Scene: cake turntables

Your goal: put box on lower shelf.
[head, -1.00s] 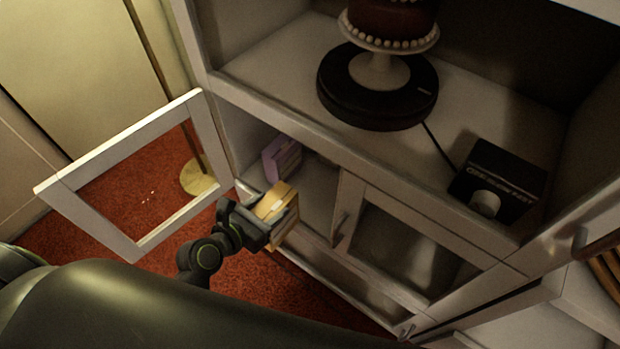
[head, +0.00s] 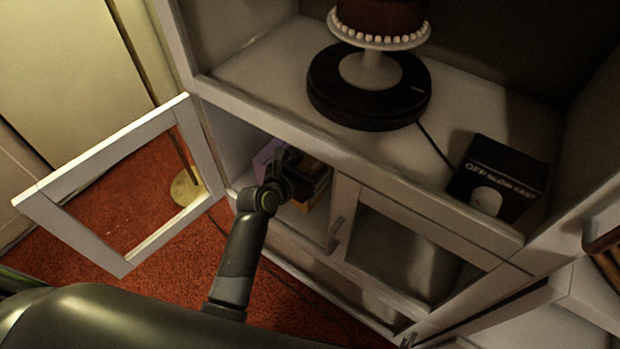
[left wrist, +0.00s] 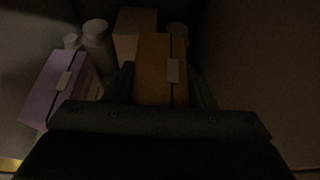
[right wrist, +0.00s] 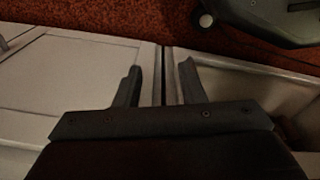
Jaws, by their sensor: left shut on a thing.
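My left gripper (left wrist: 162,88) is shut on a yellow-orange box (left wrist: 152,68) with a pale label, inside the open lower compartment of the white cabinet. In the head view the box (head: 313,196) shows only partly behind my gripper (head: 298,178). A purple box (left wrist: 58,88) stands to its left on the lower shelf (head: 303,221); it also shows in the head view (head: 268,158). I cannot tell whether the held box touches the shelf. My right gripper (right wrist: 160,85) is open and empty, over a white cabinet surface.
Pale bottles (left wrist: 96,38) and a tan box (left wrist: 136,30) stand deeper in the compartment. The open framed door (head: 120,190) is at the left. Above, a cake stands on a black turntable (head: 350,105), with a black control box (head: 500,175) beside it.

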